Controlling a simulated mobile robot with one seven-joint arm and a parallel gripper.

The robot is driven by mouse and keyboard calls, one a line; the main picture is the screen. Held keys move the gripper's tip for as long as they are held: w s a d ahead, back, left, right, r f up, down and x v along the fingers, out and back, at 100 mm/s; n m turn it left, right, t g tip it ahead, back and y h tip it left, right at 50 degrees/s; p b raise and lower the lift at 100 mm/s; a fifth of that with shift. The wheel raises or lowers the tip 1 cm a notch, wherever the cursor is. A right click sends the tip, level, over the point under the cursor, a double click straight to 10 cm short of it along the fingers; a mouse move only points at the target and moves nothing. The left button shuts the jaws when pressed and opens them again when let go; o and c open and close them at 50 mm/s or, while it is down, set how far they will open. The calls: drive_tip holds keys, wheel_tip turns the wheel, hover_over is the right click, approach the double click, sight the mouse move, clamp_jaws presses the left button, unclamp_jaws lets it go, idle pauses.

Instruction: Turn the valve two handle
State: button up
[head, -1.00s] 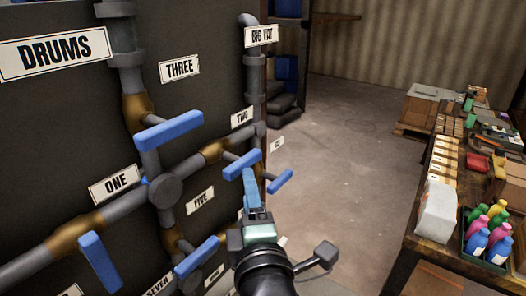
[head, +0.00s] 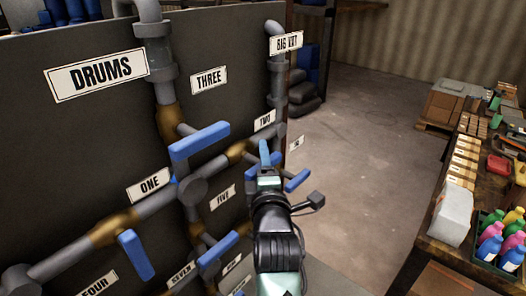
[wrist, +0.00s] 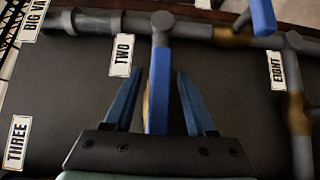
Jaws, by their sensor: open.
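The valve two handle (wrist: 157,92) is a blue bar on a grey stem, beside the label TWO (wrist: 123,55) in the wrist view. My gripper (wrist: 158,76) is open, with one blue finger on each side of this handle. Gaps show between the handle and both fingers. In the head view my gripper (head: 265,155) is in front of valve two, below its label (head: 264,120), and hides most of the handle. The brass valve body (head: 238,151) shows just left of the gripper.
Other blue handles are close: valve three's (head: 199,141) to the left, one at the right (head: 298,180) and one lower down (head: 217,255). In the wrist view another blue handle (wrist: 263,16) is at upper right. The floor (head: 355,170) right of the panel is clear.

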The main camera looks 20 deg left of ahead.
drive_tip(key=shift+w+a, duration=0.2)
drive_tip(key=shift+w, duration=0.25)
clamp_jaws()
